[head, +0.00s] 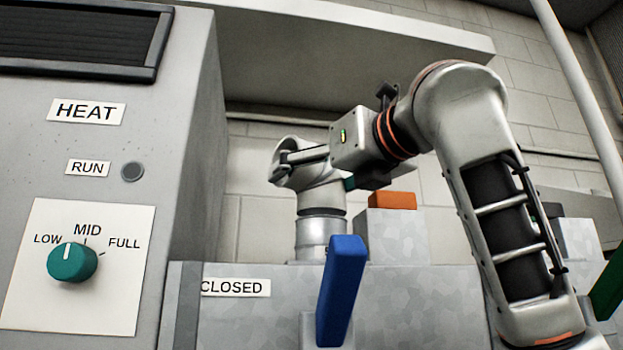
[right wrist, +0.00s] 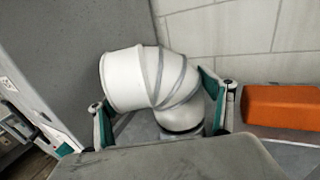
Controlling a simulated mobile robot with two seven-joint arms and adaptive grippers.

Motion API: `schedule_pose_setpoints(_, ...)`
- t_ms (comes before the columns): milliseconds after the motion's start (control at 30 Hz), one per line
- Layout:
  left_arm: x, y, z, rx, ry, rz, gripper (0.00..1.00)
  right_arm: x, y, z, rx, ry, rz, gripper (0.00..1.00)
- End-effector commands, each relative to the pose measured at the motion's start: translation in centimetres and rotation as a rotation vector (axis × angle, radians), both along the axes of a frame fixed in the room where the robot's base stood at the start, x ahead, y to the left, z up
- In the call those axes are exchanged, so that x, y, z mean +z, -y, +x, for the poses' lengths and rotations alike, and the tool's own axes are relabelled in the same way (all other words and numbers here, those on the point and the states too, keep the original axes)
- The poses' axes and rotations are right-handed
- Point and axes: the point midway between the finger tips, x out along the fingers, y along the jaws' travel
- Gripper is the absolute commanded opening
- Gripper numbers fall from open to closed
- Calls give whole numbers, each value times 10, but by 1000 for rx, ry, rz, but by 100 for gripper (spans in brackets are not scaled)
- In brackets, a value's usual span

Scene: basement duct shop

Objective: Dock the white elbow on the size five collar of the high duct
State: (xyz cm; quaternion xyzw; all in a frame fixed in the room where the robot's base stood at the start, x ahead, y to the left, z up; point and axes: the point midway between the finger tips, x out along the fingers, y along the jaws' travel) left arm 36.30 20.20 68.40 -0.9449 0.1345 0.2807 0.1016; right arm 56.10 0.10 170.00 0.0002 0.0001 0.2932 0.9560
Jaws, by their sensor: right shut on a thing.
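The white elbow (head: 318,196) stands upright at the top of a round metal collar (head: 318,232) on the grey duct (head: 400,290). A dark band lies between elbow and collar; I cannot tell whether the elbow is fully seated. Its open mouth faces left. My right gripper (head: 297,160) is shut on the elbow near its upper part. In the right wrist view the elbow (right wrist: 145,80) sits between the green-padded fingers, with a dark ring (right wrist: 182,133) at its foot. No size mark on the collar is readable. My left gripper is not in view.
An orange block (head: 393,200) sits on a raised box just right of the collar. A blue lever (head: 341,290) stands in front, beside a CLOSED label (head: 235,287). The grey HEAT cabinet (head: 120,180) with its teal knob (head: 72,262) stands left. A ledge (head: 340,45) overhangs behind.

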Motion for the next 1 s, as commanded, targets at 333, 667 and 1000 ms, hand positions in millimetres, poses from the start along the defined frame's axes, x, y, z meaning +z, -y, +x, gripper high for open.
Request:
schedule_pose_setpoints(333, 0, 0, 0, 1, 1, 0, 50, 0, 0, 0, 1, 1, 1, 53)
schedule_pose_setpoints(667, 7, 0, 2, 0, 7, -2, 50, 0, 0, 0, 0, 1, -2, 53)
schedule_pose_setpoints(1000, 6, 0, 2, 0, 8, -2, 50, -1, 0, 0, 1, 1, -1, 53)
